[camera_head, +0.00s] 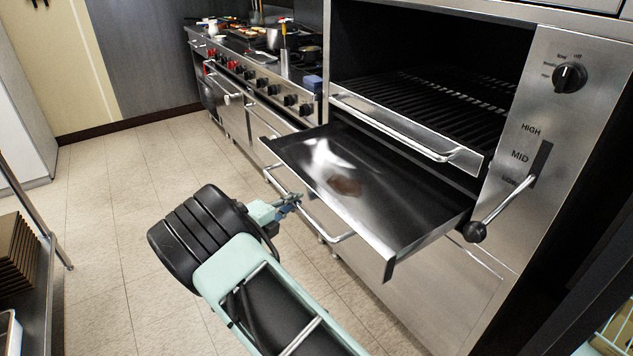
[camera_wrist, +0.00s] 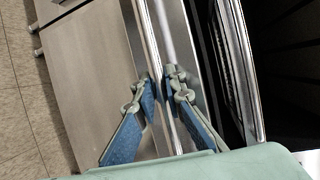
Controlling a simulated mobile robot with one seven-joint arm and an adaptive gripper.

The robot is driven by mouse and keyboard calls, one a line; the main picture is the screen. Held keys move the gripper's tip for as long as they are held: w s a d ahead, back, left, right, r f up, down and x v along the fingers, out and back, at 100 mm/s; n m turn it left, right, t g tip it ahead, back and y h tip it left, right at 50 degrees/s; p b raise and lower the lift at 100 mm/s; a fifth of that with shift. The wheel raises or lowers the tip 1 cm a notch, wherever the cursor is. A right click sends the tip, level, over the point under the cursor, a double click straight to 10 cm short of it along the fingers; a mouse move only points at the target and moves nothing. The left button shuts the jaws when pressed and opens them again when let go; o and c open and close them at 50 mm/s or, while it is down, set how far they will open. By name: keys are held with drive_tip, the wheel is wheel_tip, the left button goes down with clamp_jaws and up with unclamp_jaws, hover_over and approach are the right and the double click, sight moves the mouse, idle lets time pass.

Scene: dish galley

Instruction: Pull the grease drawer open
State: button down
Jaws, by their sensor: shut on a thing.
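The grease drawer (camera_head: 405,185) is a dark, shiny shallow pan with a brownish patch in it, and it stands well out from the steel broiler. Its bar handle (camera_head: 335,236) runs along the front, just below the pan's edge. The handle also shows in the wrist view (camera_wrist: 150,35) as a long bright bar. My gripper (camera_head: 296,199) is at the far part of the handle. In the wrist view its blue-padded fingers (camera_wrist: 162,90) are shut on the bar, one on each side. The contact itself is small and partly hidden in the head view.
Above the drawer is a rack with a grate and its own handle (camera_head: 400,130). A lever with a black knob (camera_head: 474,232) sticks out at the right of the drawer. A range (camera_head: 265,90) stands behind. A shelf (camera_head: 50,290) is at left, with open tiled floor between.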

drive_tip(key=shift+s+a+p, duration=0.2)
drive_tip(key=shift+s+a, duration=0.4)
drive_tip(key=shift+a, duration=0.2)
drive_tip(key=shift+s+a+p, duration=0.15)
drive_tip(key=shift+s+a, duration=0.4)
drive_tip(key=shift+a, duration=0.2)
drive_tip(key=c, duration=2)
unclamp_jaws()
drive_tip(key=shift+o, duration=0.2)
drive_tip(key=v, duration=1.2)
